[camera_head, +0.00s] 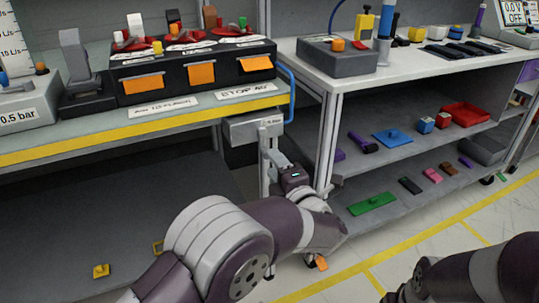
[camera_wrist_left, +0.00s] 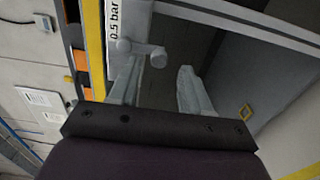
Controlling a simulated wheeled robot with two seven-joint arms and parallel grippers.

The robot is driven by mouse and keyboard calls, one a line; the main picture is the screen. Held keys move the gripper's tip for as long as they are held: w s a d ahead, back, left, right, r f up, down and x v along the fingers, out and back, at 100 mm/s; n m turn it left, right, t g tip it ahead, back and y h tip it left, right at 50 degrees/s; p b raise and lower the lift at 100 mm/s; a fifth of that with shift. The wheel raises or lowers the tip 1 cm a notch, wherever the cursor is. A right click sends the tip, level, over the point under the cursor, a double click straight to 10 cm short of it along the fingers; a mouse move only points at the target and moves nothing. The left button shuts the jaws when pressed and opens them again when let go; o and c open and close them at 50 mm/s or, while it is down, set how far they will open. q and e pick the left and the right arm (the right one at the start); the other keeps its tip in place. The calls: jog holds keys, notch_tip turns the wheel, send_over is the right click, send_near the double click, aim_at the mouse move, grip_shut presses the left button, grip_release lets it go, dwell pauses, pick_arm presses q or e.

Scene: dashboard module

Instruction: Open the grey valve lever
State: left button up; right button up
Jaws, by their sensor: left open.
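A grey valve box (camera_head: 240,131) hangs under the front edge of the left bench, and its small label reads "0.5 bar" in the left wrist view. A grey lever with a rounded end (camera_wrist_left: 157,53) sticks out from this box in the left wrist view. My left gripper (camera_head: 271,153) is just below the box in the head view, pointing up. In the left wrist view my left gripper (camera_wrist_left: 158,70) has its fingers apart, with the lever end just beyond and between the tips; contact cannot be told. In the head view the lever is mostly hidden by the fingers.
A black panel (camera_head: 190,78) with orange flaps stands on the yellow-edged left bench. A blue handle (camera_head: 291,95) is right of the valve box. The right bench's leg (camera_head: 327,140) stands close to my left gripper. Its lower shelves hold small coloured parts.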

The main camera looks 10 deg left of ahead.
pick_arm(q)
jog(key=p+v, duration=0.1)
jog(key=v, duration=0.7)
jog(key=shift+s+d+p, duration=0.2)
jog(key=shift+s+p, duration=0.05)
jog(key=shift+p, duration=0.05)
